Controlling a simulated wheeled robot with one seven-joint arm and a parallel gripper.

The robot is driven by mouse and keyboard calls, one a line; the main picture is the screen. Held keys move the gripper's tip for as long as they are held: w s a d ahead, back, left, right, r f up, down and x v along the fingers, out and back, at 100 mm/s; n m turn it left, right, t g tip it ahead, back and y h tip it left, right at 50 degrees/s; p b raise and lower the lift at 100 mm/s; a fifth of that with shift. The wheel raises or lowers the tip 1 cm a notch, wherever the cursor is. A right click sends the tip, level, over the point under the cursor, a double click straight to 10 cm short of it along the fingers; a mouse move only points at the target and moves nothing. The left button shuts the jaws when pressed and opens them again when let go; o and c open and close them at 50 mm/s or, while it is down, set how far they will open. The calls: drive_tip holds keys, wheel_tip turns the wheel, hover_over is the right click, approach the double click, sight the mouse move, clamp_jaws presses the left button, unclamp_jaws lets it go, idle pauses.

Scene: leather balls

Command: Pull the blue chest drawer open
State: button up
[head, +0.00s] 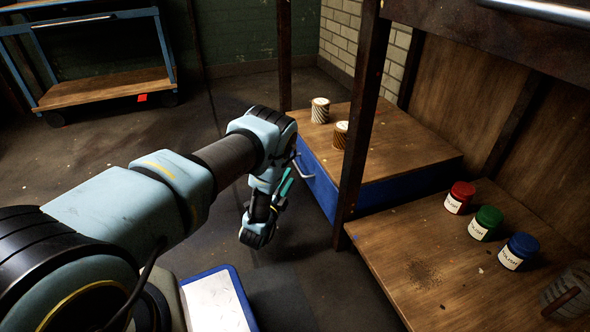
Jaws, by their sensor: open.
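The blue chest (405,197) with a wooden top stands right of centre in the head view. Its blue drawer front (317,184) faces left and looks shut. A pale metal handle (303,168) sticks out from the drawer front. My gripper (287,181) is open, just left of the handle. It looks close to the handle, but I cannot tell whether they touch. My wrist hides part of the drawer front's far end.
Two spools (320,110) (341,134) stand on the chest top. A dark post (362,120) rises in front of the chest. Red (460,196), green (486,222) and blue jars (519,251) stand on the wooden shelf (400,262). The floor left of the chest is clear.

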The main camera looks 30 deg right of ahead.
sight(296, 164)
drive_tip(key=b+x, duration=0.2)
drive_tip(key=x, duration=0.5)
drive_tip(key=shift+w+d+b, duration=0.1)
drive_tip(key=shift+d+b, duration=0.05)
drive_tip(key=shift+b, duration=0.2)
drive_tip(key=shift+c, duration=0.2)
clamp_jaws()
idle(0.9)
